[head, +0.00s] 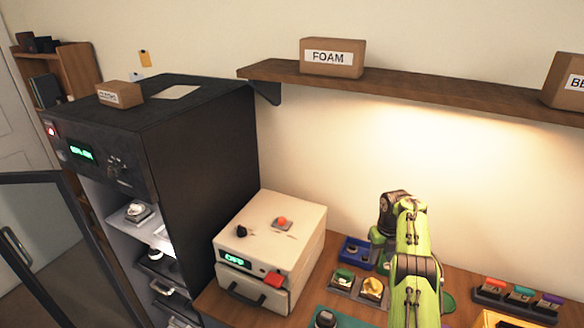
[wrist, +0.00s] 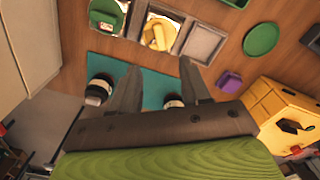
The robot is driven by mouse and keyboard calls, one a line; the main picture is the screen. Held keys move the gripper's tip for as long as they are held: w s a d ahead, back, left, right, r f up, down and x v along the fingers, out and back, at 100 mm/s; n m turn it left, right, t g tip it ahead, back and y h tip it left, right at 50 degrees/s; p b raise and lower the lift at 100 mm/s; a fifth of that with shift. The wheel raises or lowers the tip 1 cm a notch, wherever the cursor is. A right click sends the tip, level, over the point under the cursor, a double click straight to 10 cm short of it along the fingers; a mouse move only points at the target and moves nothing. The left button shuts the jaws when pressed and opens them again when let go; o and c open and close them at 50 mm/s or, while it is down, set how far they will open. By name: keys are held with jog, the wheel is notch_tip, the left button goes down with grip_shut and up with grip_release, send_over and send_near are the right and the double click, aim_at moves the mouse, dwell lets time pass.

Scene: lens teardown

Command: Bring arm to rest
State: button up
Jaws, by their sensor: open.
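My green arm (head: 414,255) reaches over the wooden bench in the head view, and its gripper is hidden there. In the wrist view my gripper (wrist: 159,66) has its two grey fingers spread apart with nothing held between them. It hangs over a teal mat (wrist: 150,84). One dark lens part with a pale band (wrist: 98,89) stands beside the left finger. Another lens part (wrist: 173,101) shows partly between the fingers, lower down; I cannot tell how far below them it is.
Small trays hold a green piece (head: 345,274) and a yellow piece (head: 373,286). A cream box reading OFF (head: 275,235) stands left of the arm. The black cabinet (head: 205,140) has its door (head: 75,240) open. A shelf (head: 420,88) runs above the bench. A yellow box (wrist: 285,110) is at right.

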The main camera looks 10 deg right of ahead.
jog(key=a+r+m+t+b, duration=0.1)
jog(key=a+r+m, duration=0.25)
jog(key=r, duration=0.35)
jog(key=a+r+m+b, duration=0.1)
jog(key=a+r+m, duration=0.2)
jog(key=r+m, duration=0.3)
jog(key=s+a+r+m+t+b, duration=0.1)
jog(key=s+a+r+m+t, duration=0.1)
jog(key=s+a+r+m, duration=0.75)
jog(key=s+a+r+m+t+b, duration=0.1)
jog(key=s+a+r+m, duration=0.1)
jog(key=s+a+m, duration=0.35)
jog(key=s+a+r+m+t+b, duration=0.1)
jog(key=s+a+r+m, duration=0.15)
jog(key=s, duration=0.55)
jog(key=s+f+m, duration=0.3)
jog(key=s+m, duration=0.1)
jog(key=s, duration=0.2)
jog(key=s+a+f+m+b, duration=0.1)
jog(key=s+f+m, duration=0.2)
jog(key=s, duration=0.3)
jog(key=shift+a+f+m+t, duration=0.3)
jog(key=shift+f+m, duration=0.1)
jog(key=shift+f, duration=0.4)
jog(key=shift+c, duration=0.4)
